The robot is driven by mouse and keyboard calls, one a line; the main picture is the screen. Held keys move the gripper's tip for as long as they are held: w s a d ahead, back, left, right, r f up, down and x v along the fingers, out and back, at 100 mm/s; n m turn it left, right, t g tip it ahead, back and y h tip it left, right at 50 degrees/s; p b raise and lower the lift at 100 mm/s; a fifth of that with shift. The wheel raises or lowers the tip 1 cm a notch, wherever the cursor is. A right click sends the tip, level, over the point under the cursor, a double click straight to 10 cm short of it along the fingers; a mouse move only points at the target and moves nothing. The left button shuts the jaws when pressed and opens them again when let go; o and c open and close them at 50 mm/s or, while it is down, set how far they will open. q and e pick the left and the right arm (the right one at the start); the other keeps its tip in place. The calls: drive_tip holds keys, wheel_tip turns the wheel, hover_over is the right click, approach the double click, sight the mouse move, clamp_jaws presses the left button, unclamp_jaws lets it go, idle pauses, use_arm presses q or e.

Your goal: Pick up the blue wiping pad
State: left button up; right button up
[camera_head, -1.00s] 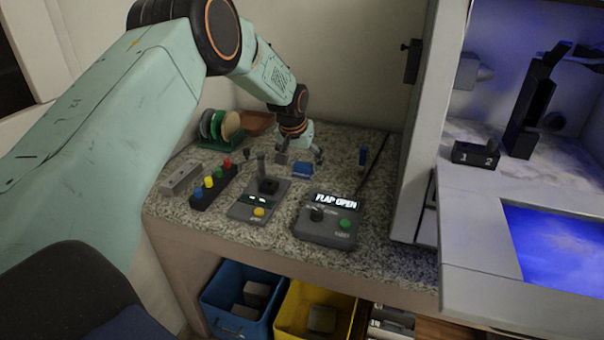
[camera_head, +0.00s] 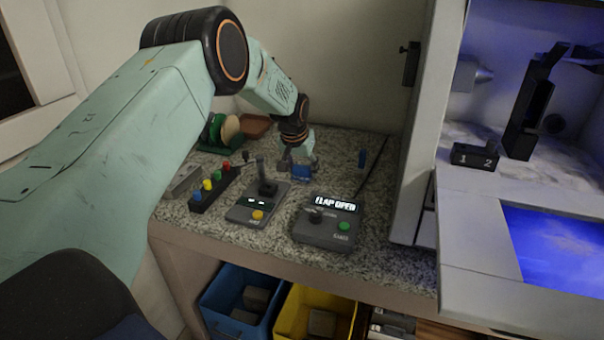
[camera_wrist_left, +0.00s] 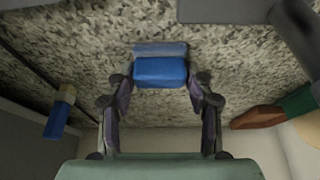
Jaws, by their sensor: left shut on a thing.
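The blue wiping pad (camera_head: 301,173) is a small blue block on the speckled counter, behind the control boxes in the head view. In the left wrist view the blue pad (camera_wrist_left: 160,72) lies between my two fingers, with a grey-blue strip along its far edge. My left gripper (camera_head: 300,168) is down at the counter and shut on the pad; its fingertips (camera_wrist_left: 160,80) are at the pad's two sides. I cannot tell whether the pad is clear of the counter. My right gripper is not in view.
A joystick box (camera_head: 258,200) and a box reading "FLAP OPEN" (camera_head: 328,225) stand in front. A button strip (camera_head: 214,189), a disc rack (camera_head: 222,130) and a brown tray (camera_head: 256,125) are left. A grey cabinet wall bounds the counter's right.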

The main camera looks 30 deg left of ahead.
sight(303, 166)
use_arm(q)
drive_tip(key=shift+w, duration=0.1)
drive_tip(key=c, duration=0.3)
wheel_tip(303, 166, up, 10)
drive_tip(key=shift+p, duration=1.1)
